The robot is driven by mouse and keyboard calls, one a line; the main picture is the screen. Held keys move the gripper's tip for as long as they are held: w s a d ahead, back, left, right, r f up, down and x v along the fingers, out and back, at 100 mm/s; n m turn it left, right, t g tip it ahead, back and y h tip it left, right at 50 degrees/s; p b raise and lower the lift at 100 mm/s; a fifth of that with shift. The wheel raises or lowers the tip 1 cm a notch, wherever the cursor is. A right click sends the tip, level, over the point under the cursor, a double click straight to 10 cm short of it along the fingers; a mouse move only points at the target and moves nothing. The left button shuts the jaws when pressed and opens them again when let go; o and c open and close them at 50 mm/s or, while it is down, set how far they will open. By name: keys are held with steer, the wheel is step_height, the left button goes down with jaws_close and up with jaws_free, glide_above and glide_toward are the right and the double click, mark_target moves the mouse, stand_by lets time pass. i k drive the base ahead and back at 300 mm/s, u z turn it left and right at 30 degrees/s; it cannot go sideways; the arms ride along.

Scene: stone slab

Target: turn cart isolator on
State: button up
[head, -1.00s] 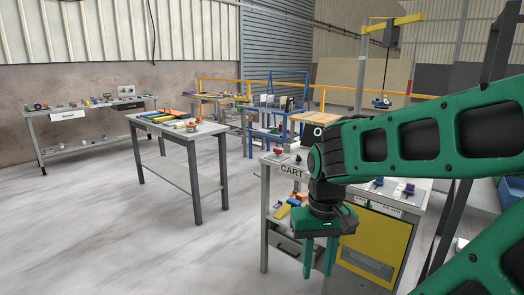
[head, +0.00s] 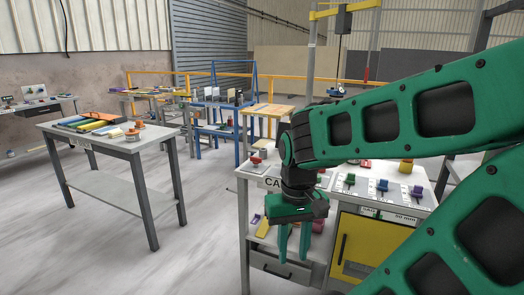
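The cart (head: 247,225) is a grey workbench with a white top, in the middle right of the head view. A label starting "CA" (head: 271,183) is on its front edge, the rest hidden by my arm. A red knob (head: 257,160) stands on the top above that label; I cannot tell for sure that it is the isolator, nor its position. My gripper (head: 294,257) points down in front of the cart, its two green fingers apart with nothing visible between them. My arm hides part of the cart top.
Green (head: 349,179), blue (head: 382,185) and purple (head: 417,191) knobs sit on the cart top, with a red-and-yellow button (head: 406,166) behind. A yellow door (head: 368,245) is below. A grey table (head: 100,140) stands left, with open floor between.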

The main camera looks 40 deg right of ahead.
mark_target(255, 160)
steer(key=z, duration=0.55)
steer(key=i, duration=0.9)
steer(key=z, duration=0.85)
steer(key=i, duration=0.3)
steer(key=z, duration=0.2)
